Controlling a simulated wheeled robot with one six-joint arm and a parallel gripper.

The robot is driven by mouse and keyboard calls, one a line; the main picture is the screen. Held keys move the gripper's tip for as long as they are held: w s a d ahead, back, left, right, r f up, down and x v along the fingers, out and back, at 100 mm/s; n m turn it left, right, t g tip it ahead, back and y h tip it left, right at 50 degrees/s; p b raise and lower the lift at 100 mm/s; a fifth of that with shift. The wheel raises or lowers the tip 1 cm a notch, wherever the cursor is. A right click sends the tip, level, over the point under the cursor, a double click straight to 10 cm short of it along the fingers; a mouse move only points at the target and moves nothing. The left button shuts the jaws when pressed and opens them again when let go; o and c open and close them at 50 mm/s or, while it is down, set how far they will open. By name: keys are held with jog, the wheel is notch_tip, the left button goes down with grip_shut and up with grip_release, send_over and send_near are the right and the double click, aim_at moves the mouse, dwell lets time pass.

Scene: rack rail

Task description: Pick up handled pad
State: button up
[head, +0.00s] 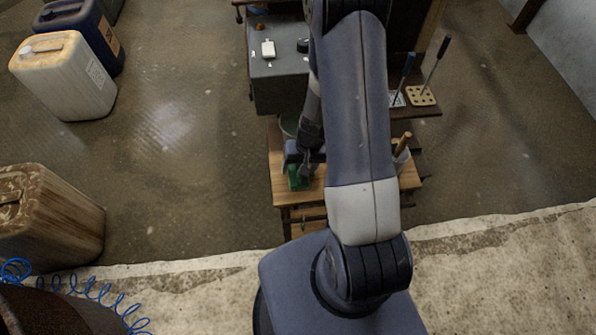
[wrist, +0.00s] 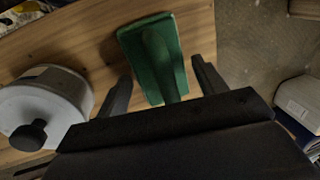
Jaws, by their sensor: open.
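The handled pad (wrist: 135,40) is a green block with a raised rounded handle along its top. It lies on the wooden table top (wrist: 50,42). In the wrist view it sits ahead of my gripper (wrist: 160,80), between the lines of the two dark fingers. The fingers are open and apart, one on each side of the handle's near end. In the head view the green pad (head: 296,178) shows partly, with my gripper (head: 306,165) at it. My arm hides much of the table. I cannot tell whether the fingers touch the pad.
A white lidded pot (wrist: 45,105) with a black knob stands close left of my gripper. A grey cabinet (head: 283,85) is behind the table. A holder with a wooden handle (head: 402,145) stands at the table's right. Canisters (head: 65,75) stand on the floor at left.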

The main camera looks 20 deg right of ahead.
jog(key=c, duration=0.8)
jog(key=shift+r, duration=0.1)
notch_tip(320, 180, up, 10)
jog(key=shift+f+p, duration=0.1)
jog(key=shift+p, duration=0.8)
